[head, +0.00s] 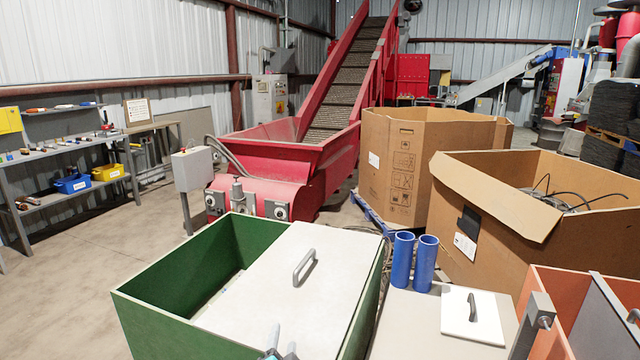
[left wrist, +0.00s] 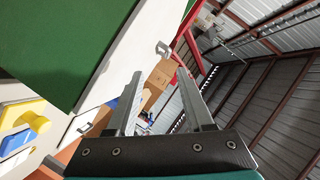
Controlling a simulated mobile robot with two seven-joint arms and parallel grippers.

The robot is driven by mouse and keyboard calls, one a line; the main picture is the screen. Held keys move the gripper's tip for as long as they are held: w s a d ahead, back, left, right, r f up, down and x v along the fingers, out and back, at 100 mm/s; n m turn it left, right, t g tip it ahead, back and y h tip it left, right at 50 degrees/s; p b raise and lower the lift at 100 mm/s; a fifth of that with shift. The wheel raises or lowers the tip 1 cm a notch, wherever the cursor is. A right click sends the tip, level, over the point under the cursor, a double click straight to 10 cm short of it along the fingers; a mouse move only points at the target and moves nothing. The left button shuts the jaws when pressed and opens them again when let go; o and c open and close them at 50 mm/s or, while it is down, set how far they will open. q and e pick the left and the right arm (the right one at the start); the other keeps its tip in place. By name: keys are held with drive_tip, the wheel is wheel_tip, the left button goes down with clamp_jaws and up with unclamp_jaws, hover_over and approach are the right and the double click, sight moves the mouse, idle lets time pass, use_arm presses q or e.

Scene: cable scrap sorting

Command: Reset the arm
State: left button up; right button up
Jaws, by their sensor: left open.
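My left gripper (head: 283,340) shows only its fingertips at the bottom edge of the head view, in front of the green bin (head: 160,325). In the left wrist view my left gripper (left wrist: 158,72) has its fingers spread apart, with nothing between them. The wrist view is strongly tilted, with the roof filling its right side. The rest of the left arm is hidden in the head view. My right gripper is in neither view.
A white lid (head: 310,265) with a grey handle covers part of the green bin. Blue tubes (head: 402,260) and a small white lid (head: 473,315) are to its right. Cardboard boxes (head: 395,160) and a red conveyor hopper (head: 310,160) stand behind. The left floor (head: 60,285) is clear.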

use_arm(q)
drive_tip(key=s+a+f+n+g+y, duration=0.1)
drive_tip(key=s+a+f+n+g, duration=0.25)
drive_tip(key=s, duration=0.25)
drive_tip(key=s+a+f+n+g+y, duration=0.1)
drive_tip(key=s+a+f+n+g, duration=0.15)
drive_tip(key=s+a, duration=0.3)
drive_tip(key=s+r+n+g+h, duration=0.25)
drive_tip(key=s+g, duration=0.35)
drive_tip(key=s, duration=1.6)
wheel_tip(320, 180, down, 21)
drive_tip(key=s+a+f+g, duration=0.2)
drive_tip(key=s+f, duration=1.3)
drive_tip(key=s, duration=0.2)
drive_tip(key=shift+a+f, duration=0.15)
drive_tip(key=shift+f, duration=0.1)
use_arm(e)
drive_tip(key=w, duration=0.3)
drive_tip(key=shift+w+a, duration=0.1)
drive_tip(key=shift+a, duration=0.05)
